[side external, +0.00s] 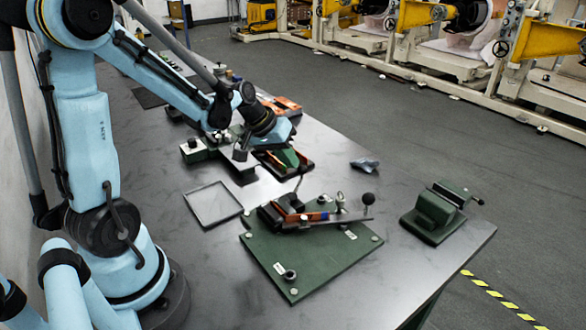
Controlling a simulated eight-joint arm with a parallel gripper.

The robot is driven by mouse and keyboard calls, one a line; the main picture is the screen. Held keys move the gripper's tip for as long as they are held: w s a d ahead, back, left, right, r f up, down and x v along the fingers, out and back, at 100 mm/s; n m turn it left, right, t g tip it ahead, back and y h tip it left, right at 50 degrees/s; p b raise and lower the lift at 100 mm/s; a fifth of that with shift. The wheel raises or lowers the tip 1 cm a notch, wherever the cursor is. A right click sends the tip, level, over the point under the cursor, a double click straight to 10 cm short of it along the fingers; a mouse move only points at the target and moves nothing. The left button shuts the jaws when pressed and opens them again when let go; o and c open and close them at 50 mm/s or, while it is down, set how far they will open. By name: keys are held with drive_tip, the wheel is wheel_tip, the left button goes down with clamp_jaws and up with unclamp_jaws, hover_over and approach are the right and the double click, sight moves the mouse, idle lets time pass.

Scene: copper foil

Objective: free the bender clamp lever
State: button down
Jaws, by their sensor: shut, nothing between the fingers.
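The bender stands on a green base plate (290,262) near the front of the table. Its lever (345,217) is a flat bar lying across the bender, with a black ball knob (368,198) on a short stem at its right end. Orange-brown pieces (290,203) and a small blue part show beside the bar. I cannot tell what holds the lever. My gripper (240,153) is shut and empty at the end of my arm, behind and left of the bender and apart from it. Its fingers are small and hard to make out.
A green vise (433,213) stands at the right corner. An empty shallow tray (213,204) lies left of the bender. A dark tray with green pieces (284,160), orange items (283,106) and a grey-blue object (364,165) lie farther back. Bare table surrounds the plate.

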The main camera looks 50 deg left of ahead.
drive_tip(key=shift+w+d+f, duration=0.15)
drive_tip(key=shift+w+d, duration=0.5)
drive_tip(key=s+a+r, duration=0.6)
drive_tip(key=s+r, duration=0.1)
drive_tip(key=r, duration=0.3)
drive_tip(key=s+d+f+m, duration=0.1)
drive_tip(key=s+d+m, duration=0.1)
drive_tip(key=d, duration=0.6)
drive_tip(key=s+d+f+m+t+y, duration=0.1)
drive_tip(key=s+d+m, duration=0.1)
drive_tip(key=d, duration=0.6)
drive_tip(key=shift+d+f+m+y, duration=0.2)
drive_tip(key=shift+f+m+y, duration=0.1)
drive_tip(key=shift+m, duration=0.5)
